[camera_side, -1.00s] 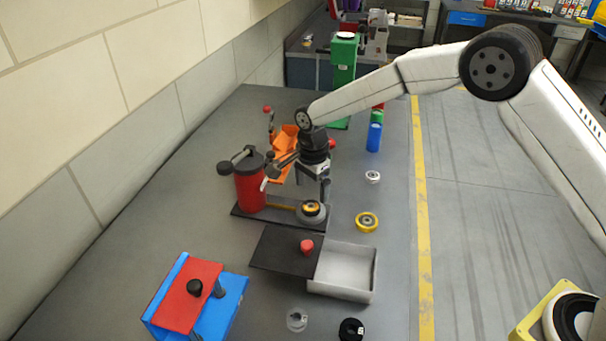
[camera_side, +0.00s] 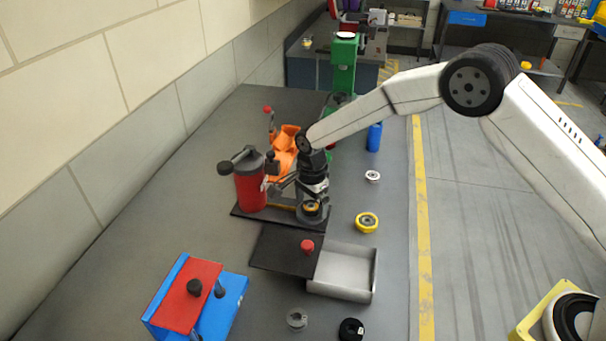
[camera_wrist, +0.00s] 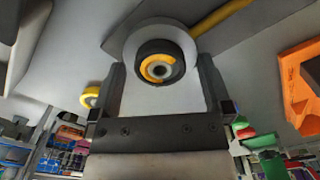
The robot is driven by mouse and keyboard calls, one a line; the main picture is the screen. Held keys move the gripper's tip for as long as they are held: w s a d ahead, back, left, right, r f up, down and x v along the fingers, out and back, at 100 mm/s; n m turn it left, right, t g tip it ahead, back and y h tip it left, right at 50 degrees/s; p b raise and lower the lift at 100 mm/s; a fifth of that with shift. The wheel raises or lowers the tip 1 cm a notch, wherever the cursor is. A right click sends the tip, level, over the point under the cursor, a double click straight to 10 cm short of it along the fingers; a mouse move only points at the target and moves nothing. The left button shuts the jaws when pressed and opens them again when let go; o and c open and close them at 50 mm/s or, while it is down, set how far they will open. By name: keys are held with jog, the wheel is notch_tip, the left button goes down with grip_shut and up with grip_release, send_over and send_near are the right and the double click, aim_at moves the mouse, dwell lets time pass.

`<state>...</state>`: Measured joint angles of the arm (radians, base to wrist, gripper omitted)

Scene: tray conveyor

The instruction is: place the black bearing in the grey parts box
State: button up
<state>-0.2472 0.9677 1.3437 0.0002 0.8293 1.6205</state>
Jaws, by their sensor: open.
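A black bearing with an orange inner face (camera_side: 311,206) sits on a round grey seat at the front right of a dark base plate. In the wrist view, the bearing (camera_wrist: 160,66) lies between and slightly ahead of my fingers. My gripper (camera_wrist: 162,85) is open, one finger on each side of the seat; contact cannot be told. In the side view, my gripper (camera_side: 313,198) points down right over the bearing and partly hides it. The grey parts box (camera_side: 369,284) stands nearer the camera, its right part open and empty. A black lid with a red knob (camera_side: 284,260) lies at its left.
A red cylinder with a handle (camera_side: 250,188) stands left of the seat. A yellow ring part (camera_side: 367,222) lies to the right. A black round part (camera_side: 351,329) and a grey one (camera_side: 297,318) lie in front. A blue-red box (camera_side: 195,300) stands front left.

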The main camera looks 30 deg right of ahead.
grip_shut()
dwell(0.3)
jog(key=shift+r, duration=0.1)
jog(key=shift+r, duration=0.7)
jog(key=s+d+r, duration=0.3)
jog(key=s+r, duration=0.8)
jog(key=s, duration=0.2)
jog(key=shift+s+r, duration=0.2)
jog(key=shift+s, duration=0.15)
